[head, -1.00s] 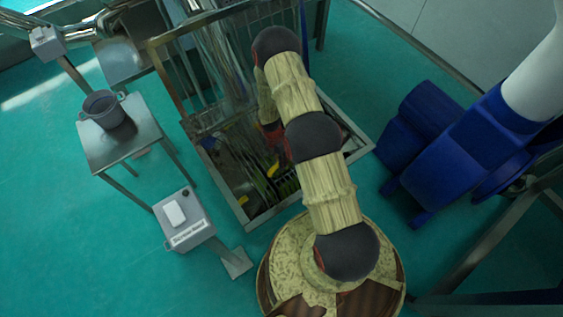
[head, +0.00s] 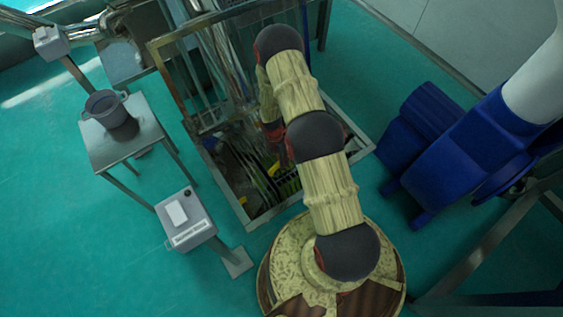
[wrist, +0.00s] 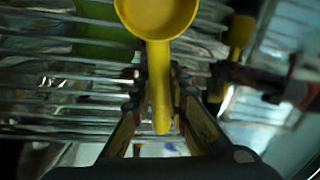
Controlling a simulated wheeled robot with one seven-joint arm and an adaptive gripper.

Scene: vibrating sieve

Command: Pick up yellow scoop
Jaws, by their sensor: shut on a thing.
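The yellow scoop (wrist: 156,14) is at the top middle of the wrist view, its round bowl partly cut off by the frame edge. Its handle runs down between the two fingers of my gripper (wrist: 161,98), which is shut on it. Below the scoop is a rack of metal bars with some green behind it. In the head view my arm covers much of this spot, and the scoop cannot be made out clearly there.
In the head view, a metal-framed bin (head: 232,208) surrounds the work area. A grey pot (head: 105,108) stands on a side table (head: 135,148); a blue motor (head: 425,125) is right.

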